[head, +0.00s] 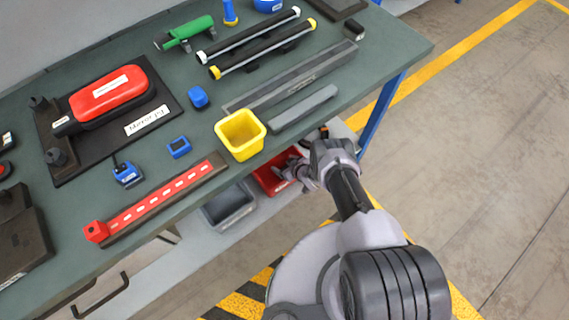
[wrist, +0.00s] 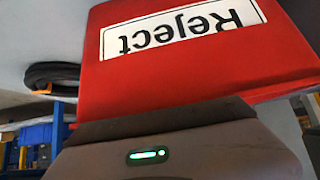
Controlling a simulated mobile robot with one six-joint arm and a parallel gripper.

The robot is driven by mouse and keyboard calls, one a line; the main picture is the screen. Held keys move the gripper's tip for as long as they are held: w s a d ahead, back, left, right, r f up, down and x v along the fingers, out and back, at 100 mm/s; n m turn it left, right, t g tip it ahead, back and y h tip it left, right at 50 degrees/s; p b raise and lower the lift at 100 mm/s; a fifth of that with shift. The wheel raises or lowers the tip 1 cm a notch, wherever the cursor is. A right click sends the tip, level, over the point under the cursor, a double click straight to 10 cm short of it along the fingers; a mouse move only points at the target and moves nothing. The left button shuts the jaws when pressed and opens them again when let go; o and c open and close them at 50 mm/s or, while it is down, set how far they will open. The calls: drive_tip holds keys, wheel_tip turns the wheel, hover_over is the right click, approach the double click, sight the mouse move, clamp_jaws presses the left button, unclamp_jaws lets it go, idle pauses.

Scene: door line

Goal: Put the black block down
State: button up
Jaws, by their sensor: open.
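A small black block (head: 354,30) sits on the green bench top near the upper right edge in the head view. I cannot tell whether it is the task's block. My gripper (head: 287,172) is low beside the bench, at the red bin (head: 268,181) on the lower shelf. The jaws are open, and no black block shows between them. In the wrist view the red bin (wrist: 190,80) fills the middle, with an upside-down "Reject" label. The inside of the bin is mostly hidden.
A yellow bin (head: 240,134) stands at the bench's front edge above my gripper. A grey bin (head: 229,205) is left of the red one on the shelf. A blue bench leg (head: 381,111) is to the right. A dark ring-shaped thing (wrist: 52,75) shows in the wrist view. Floor at right is clear.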

drive_tip(key=shift+s+f, duration=0.1)
drive_tip(key=shift+r, duration=0.25)
drive_tip(key=p+v, duration=0.7)
drive_tip(key=v, duration=0.5)
drive_tip(key=shift+r, duration=0.35)
